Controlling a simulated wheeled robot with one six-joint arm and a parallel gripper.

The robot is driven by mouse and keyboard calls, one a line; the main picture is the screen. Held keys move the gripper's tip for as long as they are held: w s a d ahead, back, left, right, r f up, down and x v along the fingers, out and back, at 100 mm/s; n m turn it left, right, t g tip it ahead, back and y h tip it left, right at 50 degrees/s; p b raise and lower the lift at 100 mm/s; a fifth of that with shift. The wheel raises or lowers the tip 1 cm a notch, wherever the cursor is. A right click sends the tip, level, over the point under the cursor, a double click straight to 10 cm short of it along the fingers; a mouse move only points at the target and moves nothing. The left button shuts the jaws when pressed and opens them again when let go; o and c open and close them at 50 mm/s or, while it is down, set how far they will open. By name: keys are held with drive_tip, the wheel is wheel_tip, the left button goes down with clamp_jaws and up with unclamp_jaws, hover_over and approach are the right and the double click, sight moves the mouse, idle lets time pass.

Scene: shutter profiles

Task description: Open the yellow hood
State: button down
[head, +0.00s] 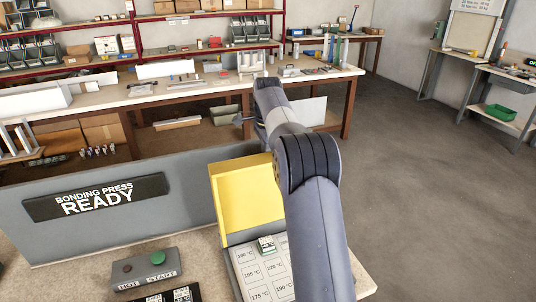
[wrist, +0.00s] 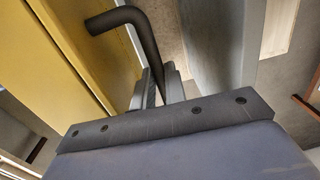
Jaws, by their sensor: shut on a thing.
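The yellow hood (head: 245,203) stands steeply up at the back of a panel with temperature labels (head: 250,276), which is in the open in front of it. My arm covers the hood's right part in the head view. In the wrist view the hood (wrist: 50,65) fills the left side, and a dark bent handle (wrist: 140,42) comes off it. My gripper (wrist: 160,88) is shut on the handle, whose lower end runs between the fingers. In the head view my gripper is mostly hidden behind my arm.
The grey bonding press (head: 130,228) with its READY sign (head: 97,197) stands left of the hood. A button box (head: 146,268) with a green button is in front. A workbench (head: 180,92) runs behind. Open floor (head: 430,200) lies to the right.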

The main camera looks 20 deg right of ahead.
drive_tip(key=shift+w+a+f, duration=0.15)
drive_tip(key=shift+w, duration=0.2)
drive_tip(key=c, duration=1.8)
unclamp_jaws()
drive_tip(key=shift+w+f, duration=0.1)
drive_tip(key=shift+w, duration=0.1)
drive_tip(key=shift+o, duration=0.9)
drive_tip(key=shift+w+f, duration=0.15)
drive_tip(key=shift+w, duration=0.1)
drive_tip(key=shift+o, duration=0.8)
drive_tip(key=shift+r, duration=0.2)
wheel_tip(320, 180, up, 11)
drive_tip(key=shift+s+f, duration=0.2)
drive_tip(key=shift+s, duration=0.2)
drive_tip(key=shift+f, duration=0.15)
wheel_tip(320, 180, down, 7)
drive_tip(key=shift+w, duration=0.25)
